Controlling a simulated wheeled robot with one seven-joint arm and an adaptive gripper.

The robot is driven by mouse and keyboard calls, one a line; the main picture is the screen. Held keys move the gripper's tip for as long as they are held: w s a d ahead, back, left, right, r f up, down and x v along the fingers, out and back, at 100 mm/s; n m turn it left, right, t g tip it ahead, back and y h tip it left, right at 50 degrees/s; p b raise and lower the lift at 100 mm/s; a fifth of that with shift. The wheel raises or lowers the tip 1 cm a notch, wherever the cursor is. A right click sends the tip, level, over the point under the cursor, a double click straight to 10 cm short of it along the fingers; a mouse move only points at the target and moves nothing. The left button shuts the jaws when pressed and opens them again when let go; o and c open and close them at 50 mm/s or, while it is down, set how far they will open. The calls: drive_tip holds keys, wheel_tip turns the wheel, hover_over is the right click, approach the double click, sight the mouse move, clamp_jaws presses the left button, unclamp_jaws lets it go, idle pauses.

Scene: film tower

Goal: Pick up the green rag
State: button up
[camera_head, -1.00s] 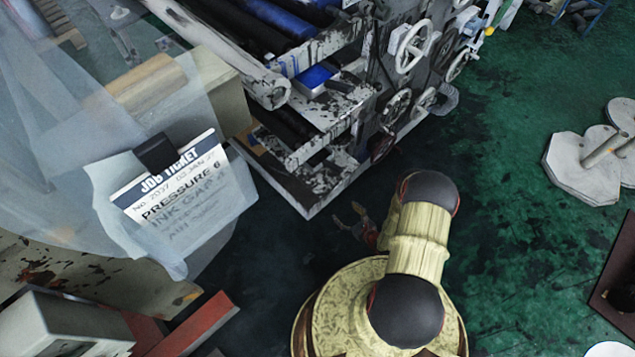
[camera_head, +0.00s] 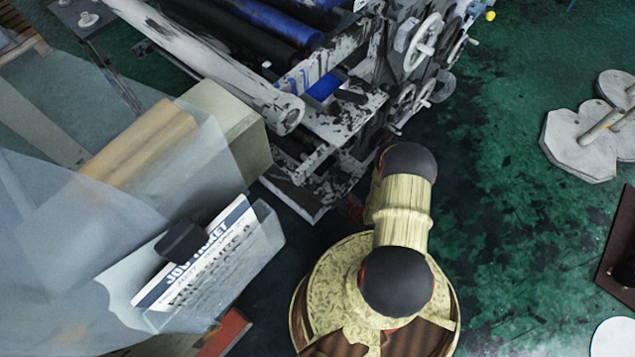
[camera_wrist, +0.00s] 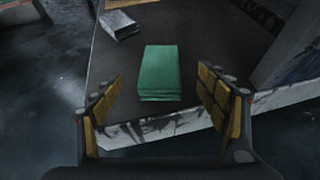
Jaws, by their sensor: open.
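The green rag (camera_wrist: 160,73) shows in the wrist view as a folded, layered block. It lies on a dark flat shelf (camera_wrist: 201,40) with a worn, paint-chipped front edge. My gripper (camera_wrist: 160,92) is open, with one yellow-padded finger on each side of the picture. The rag appears between and beyond the fingertips, and nothing is held. In the head view I cannot make out the rag, and my arm hides most of my gripper.
A grey, paint-stained printing press (camera_head: 330,75) with handwheels stands ahead. Another small block (camera_wrist: 118,25) lies behind the rag. Weights (camera_head: 590,135) stand at right. Green floor (camera_head: 500,240) is open between.

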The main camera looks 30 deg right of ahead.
drive_tip(key=b+x, duration=0.3)
drive_tip(key=x, duration=0.3)
drive_tip(key=shift+w+a, duration=0.1)
drive_tip(key=shift+w, duration=0.1)
drive_tip(key=shift+c, duration=1)
drive_tip(key=c, duration=1.1)
drive_tip(key=shift+r+p, duration=0.4)
drive_tip(key=shift+r, duration=0.05)
wheel_tip(320, 180, up, 3)
drive_tip(key=shift+p, duration=0.95)
drive_tip(key=s+d+p, duration=0.2)
drive_tip(key=s+p, duration=0.1)
drive_tip(key=s, duration=1.5)
drive_tip(key=shift+d+f, duration=0.25)
drive_tip(key=shift+d, duration=0.15)
